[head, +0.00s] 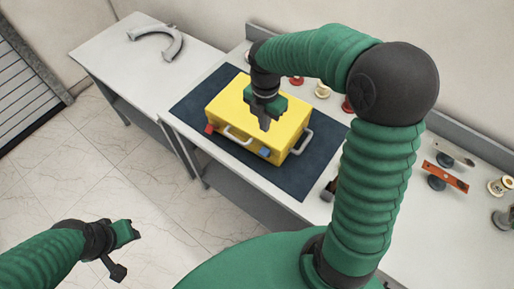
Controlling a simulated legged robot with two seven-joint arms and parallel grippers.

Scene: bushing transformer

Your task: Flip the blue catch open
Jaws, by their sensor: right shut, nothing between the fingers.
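A yellow case (230,110) lies on a dark blue mat (318,165) on the workbench. The small blue catch (265,152) is on the case's front side, right of the grey front handle (238,138). A red catch (209,128) is at the front left corner. Whether the blue catch is open or shut is too small to tell. My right gripper (265,124) is shut and empty, pointing down over the case lid, behind the blue catch in the picture. My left gripper (130,232) is at the lower left over the floor, far from the case; its jaws are not clear.
A second grey handle (303,141) is on the case's right end. Several insulators and red parts stand along the back of the bench; an orange-red bar (446,178) is at the right. A grey curved part (156,46) lies on the left table.

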